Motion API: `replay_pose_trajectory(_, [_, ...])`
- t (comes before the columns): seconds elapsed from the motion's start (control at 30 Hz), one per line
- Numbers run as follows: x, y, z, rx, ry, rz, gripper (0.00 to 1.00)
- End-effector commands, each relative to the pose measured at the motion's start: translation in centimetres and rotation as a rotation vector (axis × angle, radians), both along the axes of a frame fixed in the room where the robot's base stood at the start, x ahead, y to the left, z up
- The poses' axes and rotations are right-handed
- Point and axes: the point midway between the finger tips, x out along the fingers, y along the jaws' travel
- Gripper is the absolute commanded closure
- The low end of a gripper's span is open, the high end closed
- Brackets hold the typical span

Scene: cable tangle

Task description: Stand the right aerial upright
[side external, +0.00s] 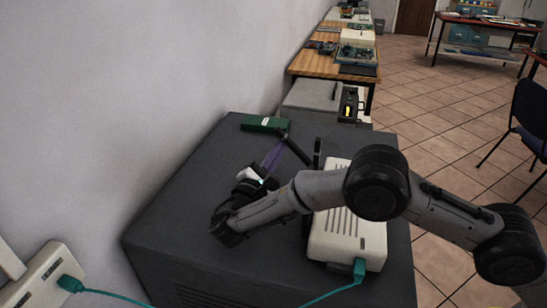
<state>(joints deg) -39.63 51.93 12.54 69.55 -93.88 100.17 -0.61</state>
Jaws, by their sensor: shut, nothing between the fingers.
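The white router box (345,232) with slotted vents lies on the dark grey cabinet, partly hidden behind my arm. A dark upright piece (306,226), perhaps the other aerial, shows at the near left edge, mostly hidden by my arm. I cannot tell which is the right aerial.
A teal cable (334,292) is plugged into the router's near end. A green box (264,124) lies at the cabinet's far edge. A second white box (42,277) with a teal plug is at lower left. The cabinet's left part (172,225) is clear beside the wall.

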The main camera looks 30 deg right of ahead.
Motion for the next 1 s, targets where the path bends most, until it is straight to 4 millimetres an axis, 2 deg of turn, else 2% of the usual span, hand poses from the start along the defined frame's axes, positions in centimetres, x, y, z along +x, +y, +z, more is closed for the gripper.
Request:
replay_pose_trajectory(0.33, [0.0, -0.1, 0.2, 0.010, -0.010, 0.000, 1.00])
replay_pose_trajectory(0.63, [-1.5, -1.5, 2.7, 0.188, -0.188, -0.001, 1.00])
replay_pose_trajectory(1.0, [-2.2, -2.2, 3.4, 0.192, -0.192, 0.000, 1.00])
